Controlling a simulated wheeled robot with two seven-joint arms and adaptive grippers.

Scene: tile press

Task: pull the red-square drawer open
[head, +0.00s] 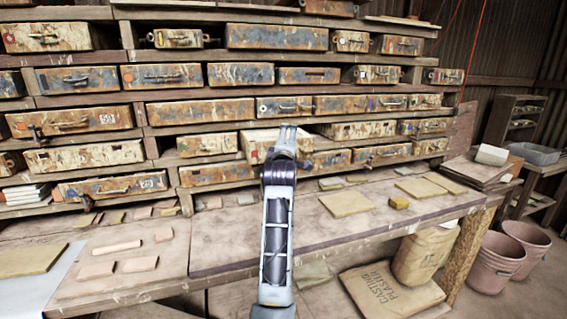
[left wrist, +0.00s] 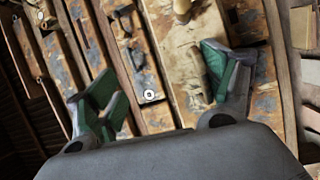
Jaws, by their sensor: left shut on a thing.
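A pale, peeling-paint drawer (head: 258,139) stands out from the rack in the middle of the head view. A small red mark shows low on its left side, too small to make out its shape. My left gripper (head: 284,150) is at this drawer's front, and my wrist covers the right part of it. In the left wrist view the fingers (left wrist: 163,95) stand wide apart with a peeling-paint drawer front (left wrist: 172,55) between them. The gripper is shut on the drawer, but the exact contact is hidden. My right gripper is not in view.
Rows of similar worn drawers (head: 85,116) surround it closely. The workbench (head: 235,235) below carries several flat tiles (head: 346,203). The bench middle is mostly clear.

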